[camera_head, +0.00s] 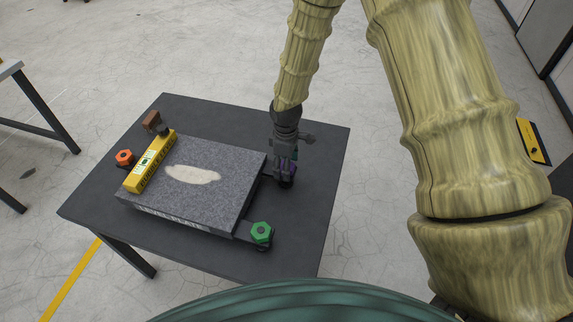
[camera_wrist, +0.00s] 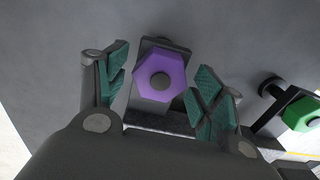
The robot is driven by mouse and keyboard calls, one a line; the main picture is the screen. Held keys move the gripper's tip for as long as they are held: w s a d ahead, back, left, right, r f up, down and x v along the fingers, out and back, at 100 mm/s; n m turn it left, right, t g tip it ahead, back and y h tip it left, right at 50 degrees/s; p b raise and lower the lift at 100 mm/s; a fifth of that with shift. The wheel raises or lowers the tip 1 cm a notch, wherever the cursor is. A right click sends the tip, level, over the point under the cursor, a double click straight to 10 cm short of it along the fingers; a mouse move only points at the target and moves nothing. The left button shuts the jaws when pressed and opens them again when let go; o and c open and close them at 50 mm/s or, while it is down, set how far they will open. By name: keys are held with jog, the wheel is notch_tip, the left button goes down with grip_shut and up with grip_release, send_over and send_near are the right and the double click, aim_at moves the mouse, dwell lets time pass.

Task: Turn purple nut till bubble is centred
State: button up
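The purple nut (camera_wrist: 150,72) is a hexagon on a dark stud, seen between my fingers in the wrist view. In the head view only a sliver of the purple nut (camera_head: 292,169) shows behind my gripper (camera_head: 284,176). My gripper (camera_wrist: 160,90) is open, with its green-padded fingers on either side of the nut and gaps visible to it. The yellow spirit level (camera_head: 150,164) lies along the left edge of the grey granite plate (camera_head: 215,200). Its vial shows as a small pale-green patch, and the bubble's position is too small to tell.
A green nut (camera_head: 262,232) sits at the plate's near right corner and also shows in the wrist view (camera_wrist: 301,114). An orange nut (camera_head: 124,157) and a brown block (camera_head: 152,121) are at the left. The dark table (camera_head: 310,150) has bare room at its right.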

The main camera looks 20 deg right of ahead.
jog(key=shift+r, duration=0.1)
notch_tip(320, 180, up, 6)
jog(key=p, duration=0.4)
jog(key=shift+p, duration=0.35)
notch_tip(320, 180, up, 12)
dwell(0.8)
